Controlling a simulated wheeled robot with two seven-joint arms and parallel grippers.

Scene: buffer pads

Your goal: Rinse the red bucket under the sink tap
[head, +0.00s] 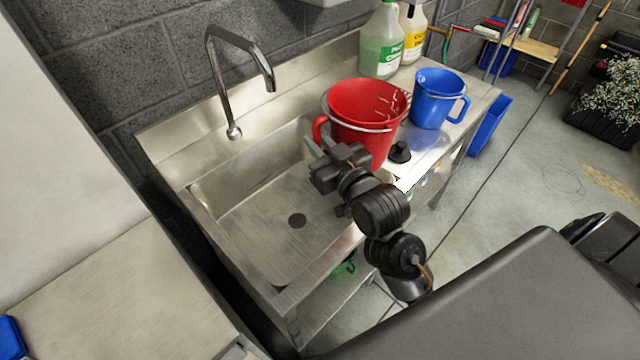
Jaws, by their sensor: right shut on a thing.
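The red bucket (368,108) is upright, with a metal bail lying around its front and a red handle on its left side. It is at the right edge of the sink basin (255,205). My right gripper (325,155) is shut on the bucket at its left handle; the wrist hides part of the bucket's lower side. The chrome tap (240,40) arches over the basin, to the left of the bucket and apart from it. No water shows from its spout. My left gripper is not in view.
A blue jug (432,100) stands on the drainboard just right of the bucket. A green-labelled bottle (381,45) and a yellow-labelled bottle (411,30) stand behind. A small black knob (400,152) is at the bucket's front right. The basin's left part is empty.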

